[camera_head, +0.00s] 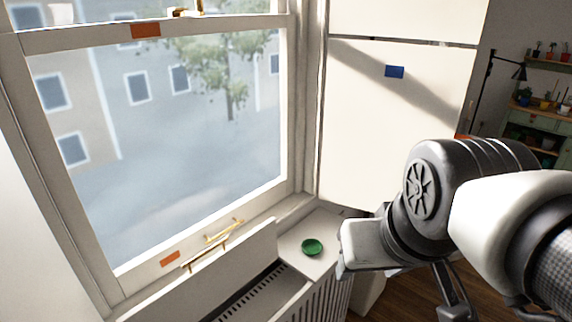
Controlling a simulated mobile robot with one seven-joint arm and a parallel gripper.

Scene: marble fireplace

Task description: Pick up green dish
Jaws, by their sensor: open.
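The green dish (312,247) is small, round and shallow. It sits upright on the white ledge (291,243) in the corner by the window. My gripper (455,298) is to the right of the dish and apart from it, below my bulky wrist. Its dark fingers are open, partly hidden by my arm and cut off by the bottom edge. I see nothing held between them.
A slotted radiator cover (258,289) runs along the left of the ledge. The window (165,140) with brass handles rises behind it. A white panel (385,130) stands behind the ledge. A green shelf (530,125) with pots is far right. Wooden floor shows below.

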